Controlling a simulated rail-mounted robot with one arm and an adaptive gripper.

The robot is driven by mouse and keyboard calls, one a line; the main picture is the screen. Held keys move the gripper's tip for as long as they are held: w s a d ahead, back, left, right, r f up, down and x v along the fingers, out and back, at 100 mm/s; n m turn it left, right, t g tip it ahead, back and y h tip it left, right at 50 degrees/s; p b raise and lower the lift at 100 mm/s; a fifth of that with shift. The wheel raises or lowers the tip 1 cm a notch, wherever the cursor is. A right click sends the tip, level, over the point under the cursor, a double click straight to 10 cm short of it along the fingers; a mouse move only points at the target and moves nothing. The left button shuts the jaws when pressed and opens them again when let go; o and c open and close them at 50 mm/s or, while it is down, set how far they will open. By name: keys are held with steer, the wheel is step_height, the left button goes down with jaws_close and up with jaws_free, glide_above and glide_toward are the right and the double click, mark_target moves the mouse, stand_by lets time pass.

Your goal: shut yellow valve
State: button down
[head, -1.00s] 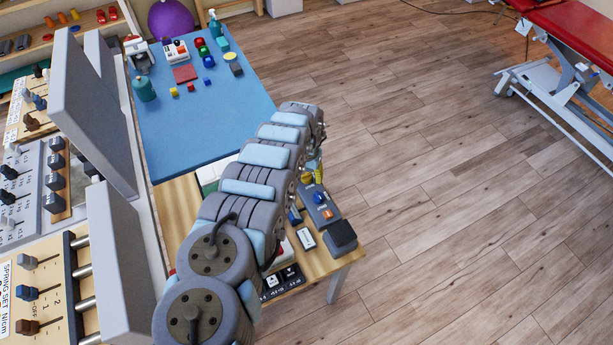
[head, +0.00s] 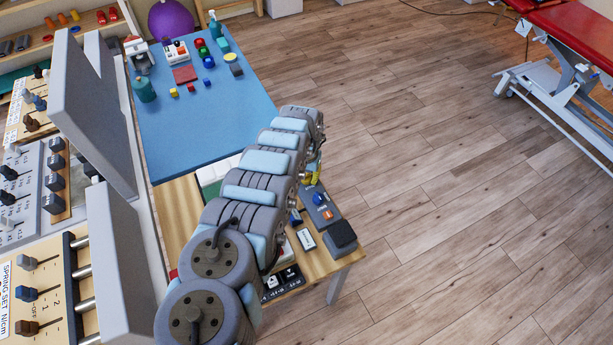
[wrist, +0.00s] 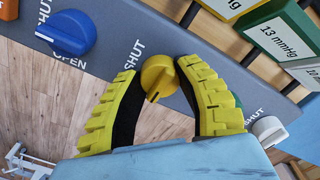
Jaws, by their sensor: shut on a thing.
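The yellow valve (wrist: 160,74) is a round knob on a grey panel (wrist: 215,45) in the wrist view. A dark pointer line on it points down in the picture. My gripper (wrist: 157,72) has its yellow ribbed fingers on either side of the knob and is shut on it. A SHUT label shows to the left of the knob, beside the left finger. The fingers cover part of the panel, so any other label there is hidden. In the head view my arm hides the yellow valve, and only a bit of the yellow fingers (head: 314,180) shows.
A blue knob (wrist: 67,33) with a white mark and an OPEN label sits left on the panel. A white knob (wrist: 268,131) is at the right. Boxes marked in mmHg (wrist: 283,40) stand behind. A blue-topped table (head: 190,125) holds small objects; open floor lies right.

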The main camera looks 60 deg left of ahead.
steer(key=shift+m, duration=0.3)
steer(key=m, duration=0.3)
steer(key=shift+m+p, duration=0.3)
steer(key=shift+p, duration=0.05)
steer(key=m, duration=0.4)
steer(key=shift+m, duration=0.3)
steer(key=m, duration=0.4)
steer(key=shift+f, duration=0.1)
steer(key=shift+m+p, duration=0.3)
steer(key=shift+m, duration=2.2)
steer(key=c, duration=0.6)
jaws_free()
